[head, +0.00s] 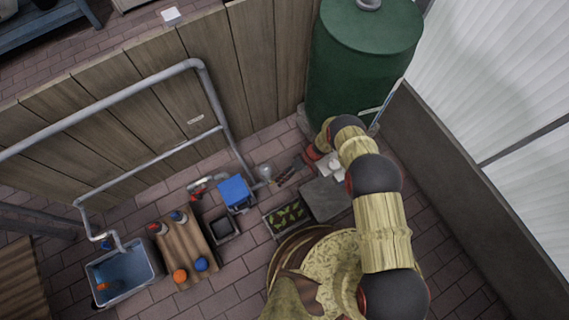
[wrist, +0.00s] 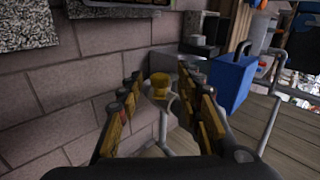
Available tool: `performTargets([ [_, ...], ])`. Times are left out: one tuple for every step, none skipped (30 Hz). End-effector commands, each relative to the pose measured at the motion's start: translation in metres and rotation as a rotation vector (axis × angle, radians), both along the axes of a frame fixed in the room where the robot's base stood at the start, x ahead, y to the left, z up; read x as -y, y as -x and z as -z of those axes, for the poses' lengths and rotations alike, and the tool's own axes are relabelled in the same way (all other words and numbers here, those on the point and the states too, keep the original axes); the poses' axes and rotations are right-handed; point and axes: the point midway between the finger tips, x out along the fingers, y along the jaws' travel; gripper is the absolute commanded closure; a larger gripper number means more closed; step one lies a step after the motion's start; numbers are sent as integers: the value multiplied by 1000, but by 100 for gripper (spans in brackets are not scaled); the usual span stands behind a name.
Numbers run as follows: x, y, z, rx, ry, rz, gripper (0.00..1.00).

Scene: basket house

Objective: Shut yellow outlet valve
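In the wrist view, a small yellow knob-like part (wrist: 159,84), which looks like the yellow outlet valve, sits at the end of a thin grey pipe (wrist: 163,125). My gripper (wrist: 162,92) is open, with one finger on each side of the yellow part. I see gaps on both sides of it, and I cannot tell whether it lies between the fingertips or just beyond them. In the head view, my gripper (head: 284,176) is low in front of the wooden fence, to the right of a blue box. I cannot make out the yellow valve there.
The blue box (head: 236,193) also shows in the wrist view (wrist: 232,80). A green tank (head: 362,65) stands at the back right. A grey pipe (head: 215,110) runs along the fence (head: 262,50). A planter (head: 287,218), a wooden board (head: 184,247) and a water tub (head: 122,272) are on the brick floor.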

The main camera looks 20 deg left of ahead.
Motion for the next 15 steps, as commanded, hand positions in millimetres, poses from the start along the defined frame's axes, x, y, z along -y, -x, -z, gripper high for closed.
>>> performTargets([
  [0,0,0,0,0,0,64],
  [0,-1,-1,0,-1,1,64],
  [1,-2,-2,1,0,1,64],
  [2,-4,-4,2,-1,1,64],
  [3,-6,-6,2,-1,1,64],
  [5,-8,-9,1,0,2,64],
  [7,-10,-13,2,-1,1,64],
  [10,-13,-16,2,-1,1,64],
  [13,-17,-22,3,-1,2,64],
  [16,-21,-26,3,-1,4,64],
  [19,-25,-31,4,-2,4,64],
  [23,-28,-37,3,-1,2,64],
  [26,-32,-42,2,-1,2,64],
  [29,-35,-46,2,-1,4,64],
  [33,-39,-52,2,-1,3,64],
])
